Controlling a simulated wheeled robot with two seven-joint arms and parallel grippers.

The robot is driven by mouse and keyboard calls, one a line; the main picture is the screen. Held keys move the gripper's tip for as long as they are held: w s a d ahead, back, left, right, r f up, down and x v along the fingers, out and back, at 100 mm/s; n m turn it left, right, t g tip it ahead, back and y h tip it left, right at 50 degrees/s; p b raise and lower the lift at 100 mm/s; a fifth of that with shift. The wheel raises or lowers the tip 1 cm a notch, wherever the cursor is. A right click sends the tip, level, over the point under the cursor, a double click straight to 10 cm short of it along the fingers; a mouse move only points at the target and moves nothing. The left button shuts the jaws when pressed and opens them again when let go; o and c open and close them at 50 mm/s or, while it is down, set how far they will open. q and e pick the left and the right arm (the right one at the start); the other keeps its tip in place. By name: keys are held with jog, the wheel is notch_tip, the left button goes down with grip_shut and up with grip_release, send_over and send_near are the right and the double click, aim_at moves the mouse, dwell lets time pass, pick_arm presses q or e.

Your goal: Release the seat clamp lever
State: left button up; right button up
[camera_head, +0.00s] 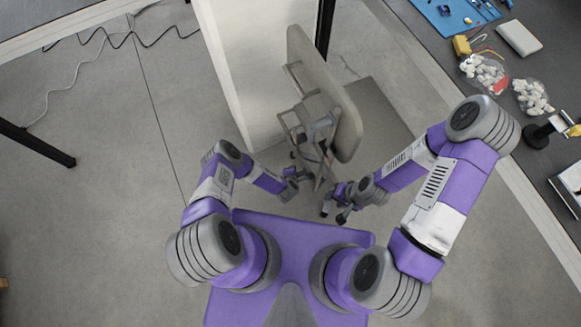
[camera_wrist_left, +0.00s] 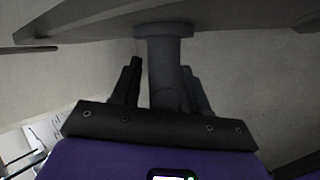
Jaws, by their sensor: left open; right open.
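A grey seat (camera_head: 345,125) on a folding-looking metal frame stands between my two arms in the head view. I cannot make out the clamp lever for sure in either view. My left gripper (camera_head: 289,187) is low at the left side of the frame. In the left wrist view its two black fingers (camera_wrist_left: 162,80) are apart, under the dark underside of the seat (camera_wrist_left: 90,22). A grey round post (camera_wrist_left: 166,65) comes down from it and shows between the fingers; contact cannot be told. My right gripper (camera_head: 335,212) is open near the frame's lower right.
A white panel (camera_head: 235,65) stands just left of the seat. A dark workbench (camera_head: 435,35) with bags of white parts (camera_head: 484,75) runs along the right. Cables (camera_head: 90,45) lie on the floor at upper left.

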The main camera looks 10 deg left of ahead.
pick_arm(q)
jog(key=s+r+p, duration=0.3)
jog(key=s+p, duration=0.1)
jog(key=s, duration=1)
jog(key=shift+s+a+r, duration=0.3)
jog(key=shift+s+r, duration=0.05)
